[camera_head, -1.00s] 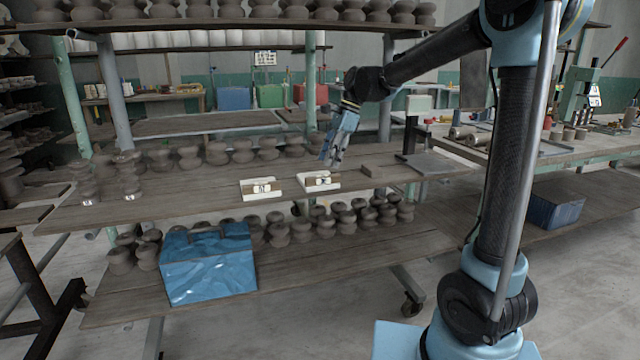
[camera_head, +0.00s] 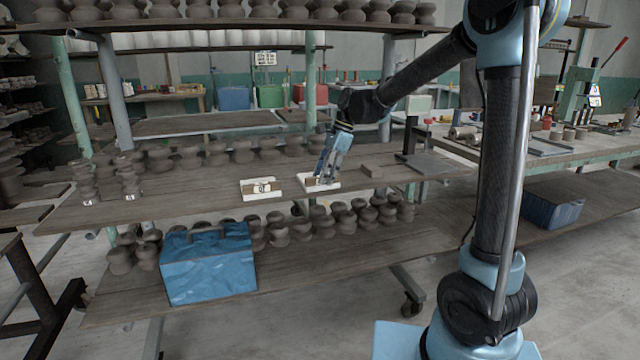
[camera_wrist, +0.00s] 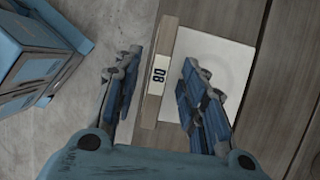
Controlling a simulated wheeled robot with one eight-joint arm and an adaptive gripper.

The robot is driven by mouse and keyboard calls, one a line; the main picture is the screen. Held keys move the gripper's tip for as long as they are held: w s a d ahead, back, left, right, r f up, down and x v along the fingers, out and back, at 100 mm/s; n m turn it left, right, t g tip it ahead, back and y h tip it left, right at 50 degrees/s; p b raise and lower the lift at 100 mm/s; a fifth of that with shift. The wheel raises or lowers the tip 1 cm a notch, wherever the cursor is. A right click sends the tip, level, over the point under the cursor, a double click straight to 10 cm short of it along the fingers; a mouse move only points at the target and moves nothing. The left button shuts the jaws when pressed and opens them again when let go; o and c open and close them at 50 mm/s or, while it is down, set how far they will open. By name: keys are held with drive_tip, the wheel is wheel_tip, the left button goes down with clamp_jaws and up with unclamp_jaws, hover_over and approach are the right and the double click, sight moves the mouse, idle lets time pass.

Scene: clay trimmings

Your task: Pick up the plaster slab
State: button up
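Two white slabs with labelled wooden strips lie on the middle shelf. The right slab (camera_head: 332,186) is partly covered by my gripper (camera_head: 320,178) in the head view. The left slab (camera_head: 250,194) lies apart from it. In the wrist view, a white slab (camera_wrist: 215,58) lies below my gripper (camera_wrist: 161,68), with a wooden strip (camera_wrist: 166,45) and a small dark-lettered tag (camera_wrist: 158,76) along its left side. My gripper is open. One finger is left of the strip, the other over the white surface. I cannot tell whether they touch.
Several dark clay pots (camera_head: 230,152) stand behind the slabs. A small brown block (camera_head: 372,170) lies right of the right slab.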

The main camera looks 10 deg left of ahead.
drive_tip(key=shift+c, duration=0.5)
clamp_jaws()
